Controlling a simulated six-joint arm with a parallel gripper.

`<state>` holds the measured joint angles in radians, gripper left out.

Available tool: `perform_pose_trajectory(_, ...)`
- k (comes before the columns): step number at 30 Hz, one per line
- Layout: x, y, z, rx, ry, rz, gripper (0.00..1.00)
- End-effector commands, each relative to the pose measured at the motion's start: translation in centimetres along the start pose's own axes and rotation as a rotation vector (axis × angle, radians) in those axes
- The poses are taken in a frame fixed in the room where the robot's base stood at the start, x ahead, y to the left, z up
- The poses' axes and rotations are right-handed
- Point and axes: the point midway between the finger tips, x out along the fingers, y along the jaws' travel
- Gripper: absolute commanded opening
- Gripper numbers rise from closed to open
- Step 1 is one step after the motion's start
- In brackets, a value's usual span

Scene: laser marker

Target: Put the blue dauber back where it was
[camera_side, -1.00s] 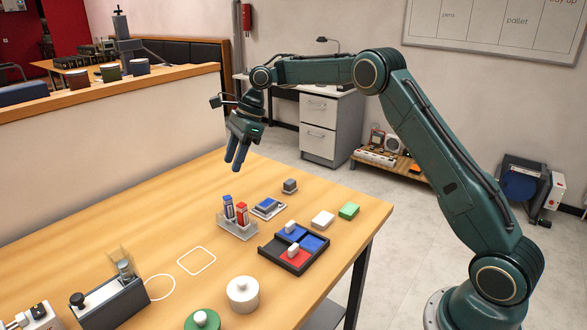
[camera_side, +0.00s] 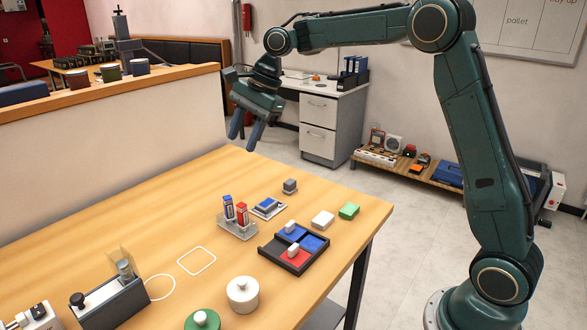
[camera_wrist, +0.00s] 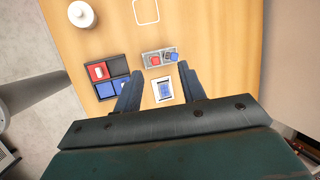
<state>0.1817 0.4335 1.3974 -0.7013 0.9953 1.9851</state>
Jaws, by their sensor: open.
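The blue dauber (camera_side: 229,207) stands upright in a clear rack (camera_side: 238,230), beside the red dauber (camera_side: 242,214). In the wrist view the blue dauber (camera_wrist: 174,56) and the red dauber (camera_wrist: 155,59) show from above in the rack, apart from my fingers. My gripper (camera_side: 243,143) is open and empty, high above the far part of the table. In the wrist view my gripper (camera_wrist: 158,73) has its fingers spread, with the rack beyond their tips and a framed blue-topped block (camera_wrist: 165,91) between them.
A black tray (camera_side: 270,252) with blue and red compartments and white-topped pieces lies right of the rack. A white round pot (camera_side: 242,293) stands near the front. A machine (camera_side: 115,297) stands front left.

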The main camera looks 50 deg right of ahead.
Motion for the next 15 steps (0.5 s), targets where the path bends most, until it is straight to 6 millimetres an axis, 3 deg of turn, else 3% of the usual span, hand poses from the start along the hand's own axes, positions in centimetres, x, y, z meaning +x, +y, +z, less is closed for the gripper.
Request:
perform_pose_trajectory(6,-3.9,3.9,2.3,-0.241,0.048,-0.036,0.41)
perform_pose_trajectory(15,-7.5,10.3,4.2,-0.571,0.129,-0.061,0.41)
